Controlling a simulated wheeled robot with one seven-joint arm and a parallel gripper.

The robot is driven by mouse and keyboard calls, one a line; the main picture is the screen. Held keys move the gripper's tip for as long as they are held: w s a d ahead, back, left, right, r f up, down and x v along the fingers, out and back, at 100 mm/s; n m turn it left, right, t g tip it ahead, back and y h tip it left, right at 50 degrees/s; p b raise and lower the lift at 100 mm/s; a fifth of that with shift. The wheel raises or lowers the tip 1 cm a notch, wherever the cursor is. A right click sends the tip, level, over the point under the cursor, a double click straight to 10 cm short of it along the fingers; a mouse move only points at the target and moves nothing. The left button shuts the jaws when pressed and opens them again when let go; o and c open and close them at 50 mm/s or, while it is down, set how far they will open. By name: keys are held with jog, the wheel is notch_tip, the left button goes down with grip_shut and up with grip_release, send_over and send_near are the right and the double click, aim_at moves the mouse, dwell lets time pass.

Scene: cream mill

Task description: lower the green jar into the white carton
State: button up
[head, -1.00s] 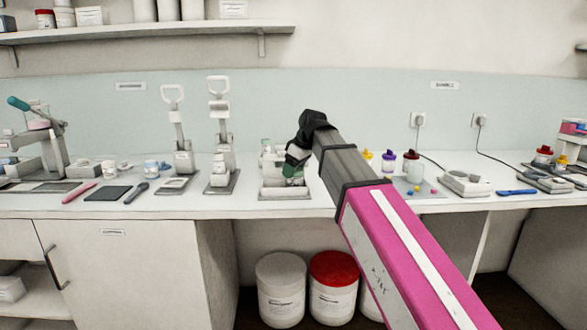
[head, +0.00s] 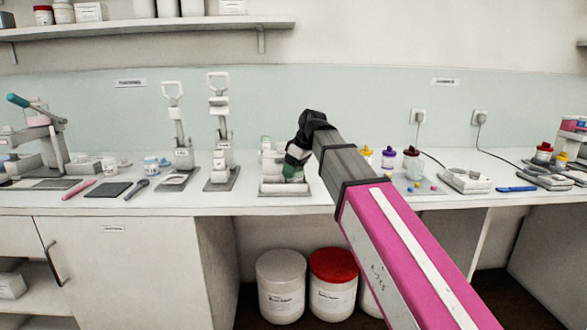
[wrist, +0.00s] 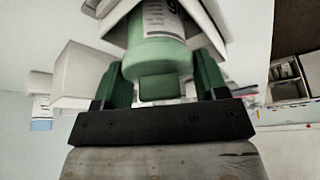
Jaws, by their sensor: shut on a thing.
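The green jar (wrist: 158,52) has a white printed label and sits between the green fingers of my gripper (wrist: 160,88), which is shut on it. In the head view the jar (head: 292,172) shows as a small green patch below my gripper (head: 294,160). The white carton (head: 284,188) stands on the bench directly under the jar. In the wrist view white carton walls (wrist: 205,28) flank the jar's far end, which appears to be within the opening. The jar's lower end is hidden, so its depth in the carton cannot be told.
Two presses (head: 221,140) stand left of the carton. A white box (wrist: 90,75) is close to the gripper in the wrist view. Jars with coloured lids (head: 388,157) and a scale (head: 465,180) stand to the right. Bench space immediately right of the carton is partly hidden by my arm.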

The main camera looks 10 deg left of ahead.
jog(key=o, duration=0.8)
jog(key=shift+r, duration=2.95)
jog(key=shift+s, duration=0.1)
